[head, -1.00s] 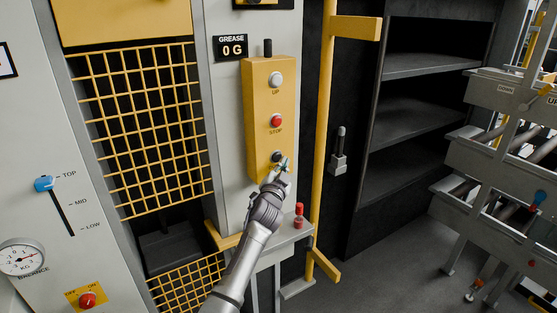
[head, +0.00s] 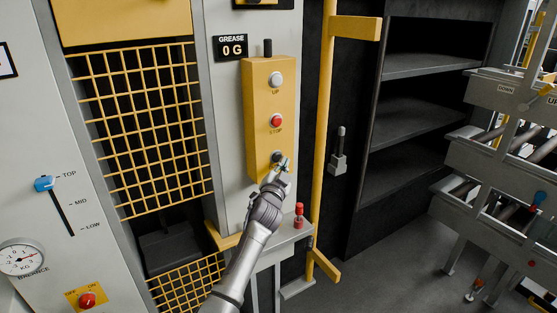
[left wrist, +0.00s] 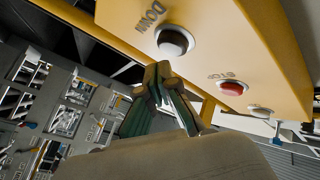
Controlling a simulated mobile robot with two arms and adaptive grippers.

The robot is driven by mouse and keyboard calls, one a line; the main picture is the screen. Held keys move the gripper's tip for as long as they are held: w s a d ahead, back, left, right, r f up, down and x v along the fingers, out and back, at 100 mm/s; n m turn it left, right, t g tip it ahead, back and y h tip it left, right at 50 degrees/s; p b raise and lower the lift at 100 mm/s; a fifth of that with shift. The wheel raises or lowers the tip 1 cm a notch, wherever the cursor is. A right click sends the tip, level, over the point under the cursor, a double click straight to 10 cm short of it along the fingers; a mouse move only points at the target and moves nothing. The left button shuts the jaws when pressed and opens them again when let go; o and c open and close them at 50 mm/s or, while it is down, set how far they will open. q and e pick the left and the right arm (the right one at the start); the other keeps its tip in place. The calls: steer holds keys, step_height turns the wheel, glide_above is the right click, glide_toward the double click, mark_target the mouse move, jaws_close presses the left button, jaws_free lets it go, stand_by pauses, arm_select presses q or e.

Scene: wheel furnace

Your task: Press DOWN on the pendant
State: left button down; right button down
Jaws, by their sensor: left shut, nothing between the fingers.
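The yellow pendant (head: 259,125) hangs on the grey column, with a white UP button (head: 276,79), a red STOP button (head: 277,121) and a dark DOWN button (head: 277,157) from top to bottom. My left gripper (head: 284,163) is shut and empty, its fingertips at the DOWN button's lower right in the head view. In the left wrist view the dark DOWN button (left wrist: 173,41) sits in a pale ring just beyond the fingertips (left wrist: 158,70). I cannot tell if they touch it. The red STOP button (left wrist: 232,88) also shows there. My right gripper is not in view.
A small red-capped bottle (head: 299,215) stands on a ledge below the pendant. A yellow post (head: 324,120) rises to its right, with dark shelves (head: 425,120) behind. A yellow mesh guard (head: 140,120) is on the left.

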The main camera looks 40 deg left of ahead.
arm_select(q)
steer(key=shift+w+a, duration=0.2)
steer(key=shift+a, duration=0.2)
